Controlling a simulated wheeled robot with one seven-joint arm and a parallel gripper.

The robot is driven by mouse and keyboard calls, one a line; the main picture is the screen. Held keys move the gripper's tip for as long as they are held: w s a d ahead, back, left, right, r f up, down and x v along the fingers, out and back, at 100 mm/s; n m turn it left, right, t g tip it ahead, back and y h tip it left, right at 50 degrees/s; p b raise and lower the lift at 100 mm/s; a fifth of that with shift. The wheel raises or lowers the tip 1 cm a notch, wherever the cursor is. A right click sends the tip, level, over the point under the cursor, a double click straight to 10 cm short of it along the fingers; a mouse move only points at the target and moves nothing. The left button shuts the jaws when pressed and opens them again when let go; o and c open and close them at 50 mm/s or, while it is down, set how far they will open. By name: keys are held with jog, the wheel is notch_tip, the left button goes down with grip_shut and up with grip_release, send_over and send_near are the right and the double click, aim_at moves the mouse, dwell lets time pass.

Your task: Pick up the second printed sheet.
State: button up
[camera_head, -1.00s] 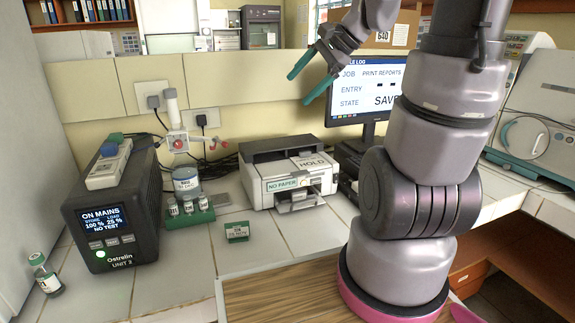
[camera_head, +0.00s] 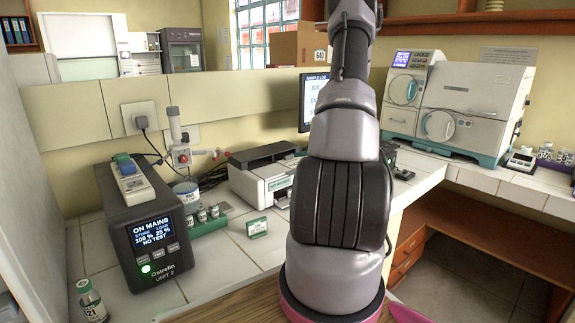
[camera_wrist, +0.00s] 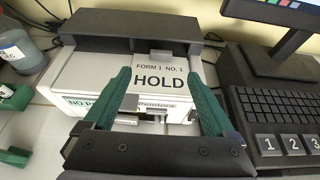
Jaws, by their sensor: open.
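In the wrist view my gripper (camera_wrist: 158,72) is open and empty, its two green fingers pointing at the front of the white and dark grey printer (camera_wrist: 130,22). A sheet reading "FORM 1 NO. 1 HOLD" (camera_wrist: 162,80) lies on the printer's top, seen between and beyond the fingers. Below it, the printer's front slot is partly hidden by my gripper, and I cannot tell whether a sheet is there. In the head view the printer (camera_head: 262,180) is partly behind my arm, which hides the gripper.
A keyboard (camera_wrist: 262,105) and monitor (camera_head: 313,95) stand right of the printer. A white-teal machine (camera_head: 460,105) stands on the right counter.

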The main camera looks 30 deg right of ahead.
aim_at(290, 156)
jog(key=x, duration=0.5)
jog(key=shift+w+a, duration=0.1)
jog(key=shift+w, duration=0.15)
jog(key=x, duration=0.5)
jog(key=shift+f, duration=0.15)
jog(key=shift+c, duration=0.3)
jog(key=c, duration=1.4)
